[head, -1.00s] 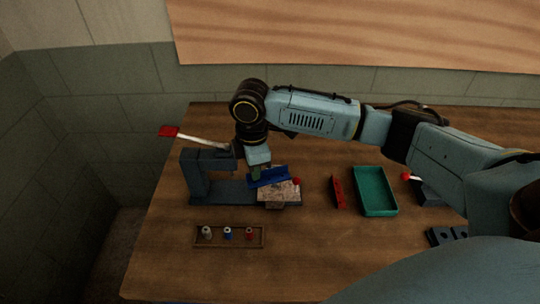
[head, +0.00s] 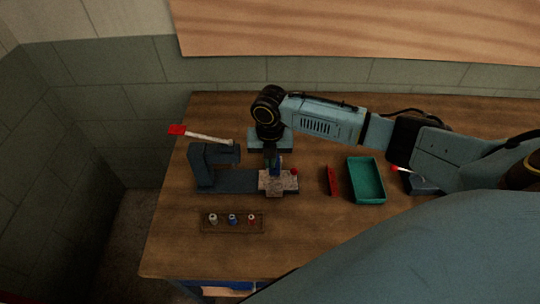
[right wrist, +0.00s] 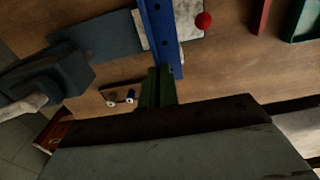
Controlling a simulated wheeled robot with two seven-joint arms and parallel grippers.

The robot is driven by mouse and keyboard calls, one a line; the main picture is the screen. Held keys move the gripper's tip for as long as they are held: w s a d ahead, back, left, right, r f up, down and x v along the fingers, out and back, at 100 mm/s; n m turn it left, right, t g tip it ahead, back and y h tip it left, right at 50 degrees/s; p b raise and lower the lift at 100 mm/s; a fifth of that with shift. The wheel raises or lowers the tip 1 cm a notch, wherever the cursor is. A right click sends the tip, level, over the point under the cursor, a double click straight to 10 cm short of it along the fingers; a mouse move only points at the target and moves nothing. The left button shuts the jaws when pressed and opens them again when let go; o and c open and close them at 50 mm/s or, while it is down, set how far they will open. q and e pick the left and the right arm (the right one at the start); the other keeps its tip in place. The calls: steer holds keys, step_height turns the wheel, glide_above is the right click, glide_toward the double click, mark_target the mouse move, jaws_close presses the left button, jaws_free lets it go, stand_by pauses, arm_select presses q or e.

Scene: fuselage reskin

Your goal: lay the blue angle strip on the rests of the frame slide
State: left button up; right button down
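My right gripper (head: 272,158) points down over the pale speckled frame slide (head: 279,189). It is shut on the blue angle strip (head: 276,170). In the right wrist view, the green fingers (right wrist: 158,84) are at the near end of the strip (right wrist: 161,34), which runs away from them with dark holes along its face. The strip lies across the slide in that view. I cannot tell whether it touches the rests. Part of the slide (right wrist: 184,26) shows beside the strip, with a red knob (right wrist: 204,20) at its end. My left gripper is not in view.
A blue-grey press (head: 205,168) with a red-tipped lever (head: 205,137) stands left of the slide. A small wooden tray (head: 233,228) with several small parts lies in front. A red bar (head: 331,181) and a green tray (head: 381,197) lie to the right.

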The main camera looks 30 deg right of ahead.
stand_by(0.4)
steer(key=shift+p, duration=0.35)
step_height(320, 180, down, 5)
steer(key=b, duration=0.3)
steer(key=shift+f, duration=0.2)
steer(key=shift+f+b, duration=0.15)
steer(key=shift+b, duration=0.15)
steer(key=shift+p, duration=0.3)
steer(key=shift+f+b, duration=0.4)
steer(key=shift+f, duration=0.25)
steer(key=c, duration=1.6)
jaws_free()
